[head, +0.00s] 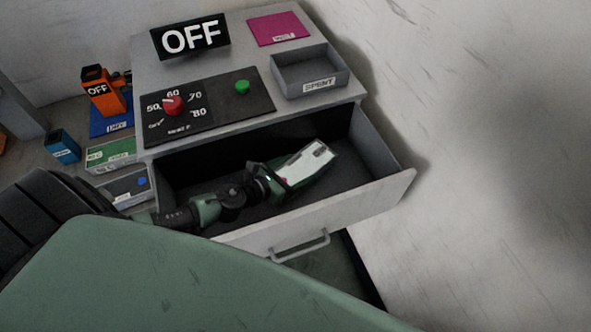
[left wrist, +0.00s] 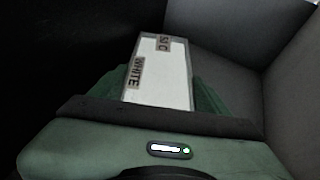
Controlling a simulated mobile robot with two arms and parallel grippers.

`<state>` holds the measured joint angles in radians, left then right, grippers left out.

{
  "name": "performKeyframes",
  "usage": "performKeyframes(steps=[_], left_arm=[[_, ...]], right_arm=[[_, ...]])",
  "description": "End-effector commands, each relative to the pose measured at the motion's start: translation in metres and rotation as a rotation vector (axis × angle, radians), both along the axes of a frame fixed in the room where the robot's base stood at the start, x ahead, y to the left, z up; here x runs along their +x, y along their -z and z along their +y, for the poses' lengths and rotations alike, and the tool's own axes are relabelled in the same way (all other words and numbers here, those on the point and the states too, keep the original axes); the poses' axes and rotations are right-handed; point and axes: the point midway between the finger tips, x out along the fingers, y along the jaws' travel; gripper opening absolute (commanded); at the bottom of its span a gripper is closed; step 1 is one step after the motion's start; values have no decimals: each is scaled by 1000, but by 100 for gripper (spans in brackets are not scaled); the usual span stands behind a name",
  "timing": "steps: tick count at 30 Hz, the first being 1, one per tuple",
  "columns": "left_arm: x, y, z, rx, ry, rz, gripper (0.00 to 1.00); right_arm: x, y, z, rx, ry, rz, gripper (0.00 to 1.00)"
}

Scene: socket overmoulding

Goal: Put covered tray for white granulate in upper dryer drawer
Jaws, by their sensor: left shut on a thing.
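The covered tray for white granulate (head: 308,158) is a pale box whose label reads WHITE in the left wrist view (left wrist: 172,75). My left gripper (head: 294,175) is shut on it, with a green finger on each side of the tray in the left wrist view (left wrist: 160,95). Tray and gripper are inside the open upper dryer drawer (head: 380,188). I cannot tell whether the tray touches the drawer floor. My right gripper is in neither view.
The dryer top carries an OFF sign (head: 190,37), a red dial (head: 173,105), a green button (head: 242,87), a grey SPENT tray (head: 310,72) and a magenta mat (head: 278,28). Several coloured items stand left of the dryer. The drawer's right part is free.

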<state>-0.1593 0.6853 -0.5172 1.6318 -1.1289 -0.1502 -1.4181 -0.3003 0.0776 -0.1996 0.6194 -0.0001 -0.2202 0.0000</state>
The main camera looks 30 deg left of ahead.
Motion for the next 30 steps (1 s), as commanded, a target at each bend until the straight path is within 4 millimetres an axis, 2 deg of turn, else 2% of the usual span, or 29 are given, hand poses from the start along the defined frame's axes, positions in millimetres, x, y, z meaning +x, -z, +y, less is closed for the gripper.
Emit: performKeyframes(steps=[3, 4, 6, 15, 18, 23, 30], left_arm=[[1, 3, 0, -1, 0, -4, 8], [0, 4, 0, 0, 0, 0, 80], [0, 3, 0, 0, 0, 0, 99], [0, 2, 0, 0, 0, 0, 99], [0, -3, 0, 0, 0, -1, 99], [-22, -7, 7, 1, 1, 3, 99], [-69, -24, 22, 0, 1, 5, 99]], right_arm=[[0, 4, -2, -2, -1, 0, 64], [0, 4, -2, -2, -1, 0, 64], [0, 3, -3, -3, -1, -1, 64], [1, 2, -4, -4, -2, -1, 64], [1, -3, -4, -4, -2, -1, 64], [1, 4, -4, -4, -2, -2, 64], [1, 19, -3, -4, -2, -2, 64]])
